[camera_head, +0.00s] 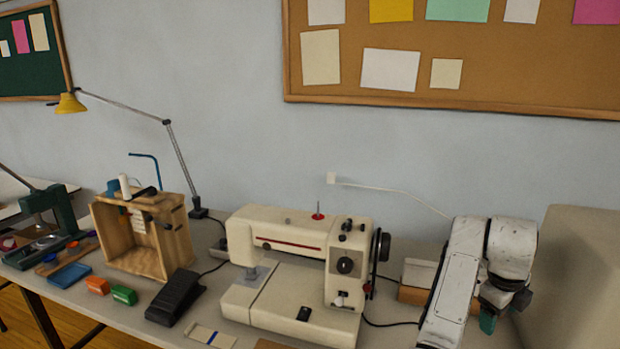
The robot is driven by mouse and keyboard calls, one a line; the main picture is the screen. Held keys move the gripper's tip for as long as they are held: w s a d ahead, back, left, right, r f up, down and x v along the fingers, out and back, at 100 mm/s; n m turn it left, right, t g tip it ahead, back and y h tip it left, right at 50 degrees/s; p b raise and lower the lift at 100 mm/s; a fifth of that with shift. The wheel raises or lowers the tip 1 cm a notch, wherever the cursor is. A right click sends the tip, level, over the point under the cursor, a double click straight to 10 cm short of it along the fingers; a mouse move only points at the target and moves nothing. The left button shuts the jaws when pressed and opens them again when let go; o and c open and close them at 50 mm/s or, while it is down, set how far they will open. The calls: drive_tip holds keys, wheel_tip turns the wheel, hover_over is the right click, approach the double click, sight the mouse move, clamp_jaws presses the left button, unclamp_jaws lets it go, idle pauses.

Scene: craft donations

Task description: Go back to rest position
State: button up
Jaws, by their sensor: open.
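My white, scuffed arm (462,275) is folded at the right of the head view, in front of the right end of the workbench. My gripper (489,318) hangs at its end, a dark part with a teal tip pointing down. It is open, and I see nothing held in it. The gap between its fingers is not clearly visible from this angle.
A cream sewing machine (290,240) stands left of my arm, with a small box (412,294) between. A black pedal (175,297), orange block (97,285), green block (124,295) and wooden box (175,250) are further left. A large beige shape (580,270) is close on the right.

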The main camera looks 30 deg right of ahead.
drive_tip(key=a+f+n+t, duration=0.1)
drive_tip(key=a+f+n, duration=0.2)
drive_tip(key=a+n, duration=0.3)
drive_tip(key=w+a+f+n+t, duration=0.1)
drive_tip(key=a+f+n+t, duration=0.1)
drive_tip(key=a+n, duration=0.5)
drive_tip(key=w+a+f+n+t, duration=0.1)
drive_tip(key=a+f+n, duration=0.3)
drive_tip(key=n, duration=0.9)
drive_tip(key=shift+w+a+f+h, duration=0.15)
drive_tip(key=shift+a+h, duration=0.25)
drive_tip(key=shift+a, duration=0.95)
drive_tip(key=s+a+f+n+t+y, duration=0.1)
drive_tip(key=s+a+f+n+y, duration=0.15)
drive_tip(key=a+n, duration=0.4)
drive_tip(key=s+a+f+n+y, duration=0.1)
drive_tip(key=s+a+n+y, duration=0.2)
drive_tip(key=a, duration=0.6)
drive_tip(key=s+d+f+n+g+h, duration=0.1)
drive_tip(key=s+f+g, duration=0.2)
drive_tip(key=s+f, duration=0.3)
drive_tip(key=s, duration=0.4)
drive_tip(key=shift+f+g+h, duration=0.15)
drive_tip(key=shift+g+h, duration=0.2)
drive_tip(key=shift+g, duration=0.05)
drive_tip(key=shift+d, duration=0.2)
